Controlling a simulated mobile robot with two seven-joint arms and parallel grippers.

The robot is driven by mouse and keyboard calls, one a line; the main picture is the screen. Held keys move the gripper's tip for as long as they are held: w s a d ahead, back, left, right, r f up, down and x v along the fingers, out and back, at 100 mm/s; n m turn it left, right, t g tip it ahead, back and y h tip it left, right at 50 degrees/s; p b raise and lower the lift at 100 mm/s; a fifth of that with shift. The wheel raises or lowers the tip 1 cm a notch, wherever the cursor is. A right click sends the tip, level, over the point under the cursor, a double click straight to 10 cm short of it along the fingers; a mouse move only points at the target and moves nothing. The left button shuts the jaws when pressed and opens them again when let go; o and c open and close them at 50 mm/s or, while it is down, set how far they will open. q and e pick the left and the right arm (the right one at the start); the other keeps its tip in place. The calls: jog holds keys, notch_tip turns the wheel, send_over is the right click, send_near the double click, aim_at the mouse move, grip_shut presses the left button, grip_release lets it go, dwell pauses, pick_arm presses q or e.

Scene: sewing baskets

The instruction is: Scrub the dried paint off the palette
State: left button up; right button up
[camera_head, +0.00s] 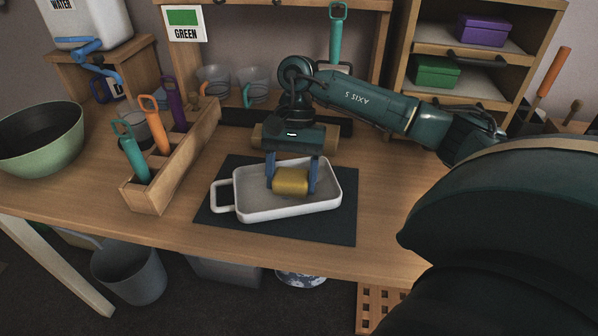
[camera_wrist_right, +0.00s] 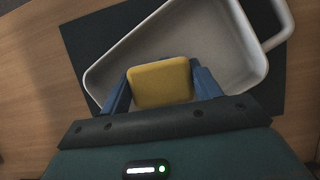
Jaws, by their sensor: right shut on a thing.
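The palette looks like a white, shallow, tray-shaped dish (camera_head: 262,206) with a loop handle at its left end, lying on a dark mat (camera_head: 330,226). In the wrist view the dish (camera_wrist_right: 215,45) has its handle at upper right. My right gripper (camera_head: 291,186) is shut on a yellow sponge (camera_head: 291,181) over the inside of the dish. The sponge (camera_wrist_right: 160,83) sits between the blue fingers in the wrist view. I cannot tell whether it touches the dish floor. No paint is clear on the visible floor. My left gripper is not in view.
A wooden rack (camera_head: 185,160) with teal, orange and purple-handled tools stands left of the mat, beside a green bowl (camera_head: 42,140). A water dispenser (camera_head: 90,22) and clear cups (camera_head: 252,86) are behind. Shelves with purple and green boxes (camera_head: 436,73) stand back right.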

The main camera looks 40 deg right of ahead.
aim_at(270, 200)
jog(key=shift+w+a+f+b, duration=0.1)
jog(key=shift+w+a, duration=0.2)
jog(key=shift+a, duration=0.3)
jog(key=shift+w+a+b, duration=0.15)
jog(key=shift+w+a, duration=0.1)
jog(key=shift+a, duration=0.35)
jog(key=shift+w+a+f+b, duration=0.1)
jog(key=shift+w+a, duration=0.2)
jog(key=shift+a, duration=0.3)
jog(key=shift+r, duration=0.1)
jog(key=shift+r+p, duration=1.5)
jog(key=shift+r, duration=1.5)
jog(key=shift+r+p, duration=0.65)
jog(key=shift+r, duration=0.85)
